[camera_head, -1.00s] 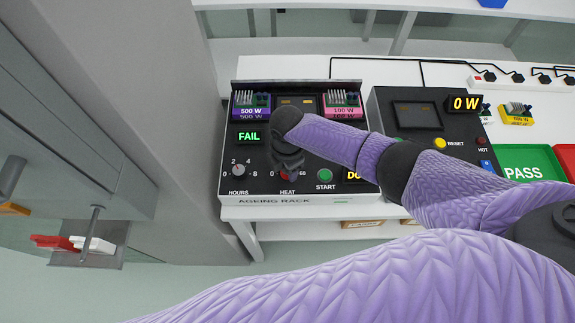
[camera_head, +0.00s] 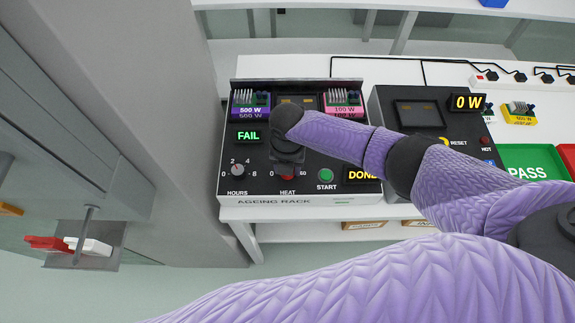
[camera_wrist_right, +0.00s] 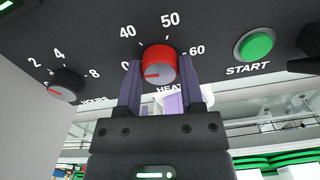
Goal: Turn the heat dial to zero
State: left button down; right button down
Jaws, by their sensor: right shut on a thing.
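The heat dial (camera_wrist_right: 158,62) is a red knob with a grey face on the front of the black ageing rack (camera_head: 350,192). In the wrist view its red pointer mark points left, roughly toward the 0 on its scale. My right gripper (camera_wrist_right: 160,82) is shut on the dial, one finger on each side. In the head view a bit of red dial (camera_head: 287,172) shows under the gripper (camera_head: 287,165), which hides most of it. My left gripper is not in view.
Left of the heat dial is the hours dial (camera_wrist_right: 66,85); right is the green start button (camera_wrist_right: 255,44). The rack shows a green FAIL display (camera_head: 248,136) and a yellow DONE display (camera_head: 362,175). A second black unit (camera_head: 440,105) and a green PASS tray (camera_head: 528,160) stand to the right.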

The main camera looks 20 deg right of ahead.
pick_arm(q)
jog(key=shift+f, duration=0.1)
pick_arm(e)
jog(key=shift+n, duration=0.6)
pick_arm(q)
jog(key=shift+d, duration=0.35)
pick_arm(e)
jog(key=shift+n, duration=0.3)
jog(key=shift+c, duration=1.1)
grip_release()
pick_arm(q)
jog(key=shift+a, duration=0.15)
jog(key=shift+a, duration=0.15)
pick_arm(e)
notch_tip(320, 180, up, 9)
jog(key=p, duration=0.2)
jog(key=shift+p, duration=0.4)
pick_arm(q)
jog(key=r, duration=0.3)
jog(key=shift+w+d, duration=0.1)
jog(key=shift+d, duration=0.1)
pick_arm(e)
jog(key=shift+r, duration=0.5)
